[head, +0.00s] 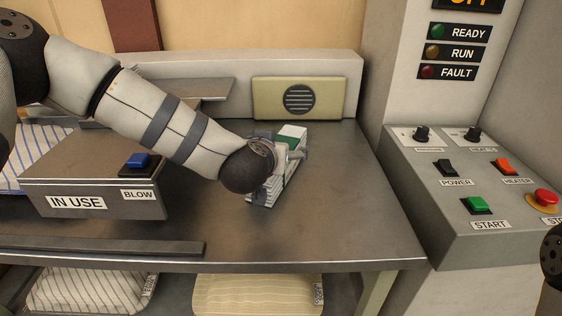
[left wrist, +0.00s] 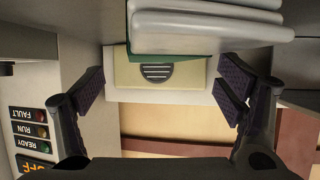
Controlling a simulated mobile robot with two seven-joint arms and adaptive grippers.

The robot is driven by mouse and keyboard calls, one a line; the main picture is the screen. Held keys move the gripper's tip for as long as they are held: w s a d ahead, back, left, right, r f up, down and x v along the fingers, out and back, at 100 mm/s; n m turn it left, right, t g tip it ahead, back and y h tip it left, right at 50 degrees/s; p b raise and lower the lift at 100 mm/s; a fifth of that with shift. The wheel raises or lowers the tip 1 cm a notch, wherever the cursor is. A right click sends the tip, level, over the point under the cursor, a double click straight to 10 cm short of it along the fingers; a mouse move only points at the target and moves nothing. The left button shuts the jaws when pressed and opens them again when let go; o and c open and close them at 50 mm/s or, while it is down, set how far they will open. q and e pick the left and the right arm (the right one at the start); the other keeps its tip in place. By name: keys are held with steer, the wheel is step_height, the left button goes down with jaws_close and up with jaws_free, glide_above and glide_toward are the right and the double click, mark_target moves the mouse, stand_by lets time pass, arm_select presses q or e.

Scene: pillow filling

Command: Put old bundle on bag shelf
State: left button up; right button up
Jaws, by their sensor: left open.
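A bundle of folded white layers with a green part (head: 292,132) is on the metal table, partly hidden behind my left gripper. In the left wrist view the bundle (left wrist: 205,32) fills the top edge as stacked pale layers with a green strip. My left gripper (head: 283,158) is at the bundle in the head view. In the left wrist view its fingers (left wrist: 162,92) are spread wide with nothing between them; I cannot tell whether they touch the bundle. A raised metal shelf (head: 212,88) at the table's back left may be the bag shelf. My right gripper is not in view.
A metal box marked IN USE (head: 115,180) with a blue BLOW button stands left. A beige speaker-like panel (head: 270,98) is on the back ledge. A control console (head: 470,190) stands right. Pillows (head: 258,296) lie below. The table (head: 350,215) is clear front right.

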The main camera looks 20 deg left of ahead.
arm_select(q)
steer(key=x, duration=0.3)
steer(key=shift+f, duration=0.45)
steer(key=shift+w+b, duration=0.25)
steer(key=shift+b, duration=0.05)
steer(key=shift+r, duration=0.25)
steer(key=c, duration=2)
steer(key=shift+o, duration=0.2)
step_height(320, 180, up, 4)
steer(key=shift+f+p, duration=0.15)
steer(key=shift+p, duration=0.25)
steer(key=s+d+r+p, duration=0.1)
steer(key=s+r+p, duration=0.1)
steer(key=s+r, duration=0.5)
steer(key=s+a+m+h, duration=0.1)
steer(key=s+a, duration=0.1)
steer(key=s, duration=0.8)
steer(key=shift+r+p, duration=0.3)
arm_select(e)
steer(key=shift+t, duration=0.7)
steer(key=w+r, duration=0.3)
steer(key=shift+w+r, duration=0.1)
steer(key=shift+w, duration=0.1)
